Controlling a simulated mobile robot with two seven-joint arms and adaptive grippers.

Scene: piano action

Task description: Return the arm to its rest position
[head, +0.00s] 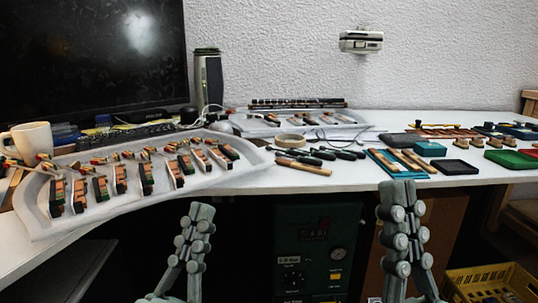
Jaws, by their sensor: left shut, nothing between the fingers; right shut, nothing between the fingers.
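My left gripper (199,214) is at the lower middle-left, upright in front of the desk's front edge. Its fingers are shut with nothing between them. My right gripper (397,190) is at the lower right, also upright, its fingertips overlapping the desk edge in the picture. It is shut and empty. Both are apart from each other, and I see neither one holding any piano part. A white tray (40,225) with several piano action parts (147,178) lies on the left of the desk.
The white desk (235,183) holds tools with dark handles (303,168), a tape roll (290,141), small coloured trays (511,159), a mug (34,144) and a monitor (85,55). Below are a green machine (314,245) and a yellow crate (490,283).

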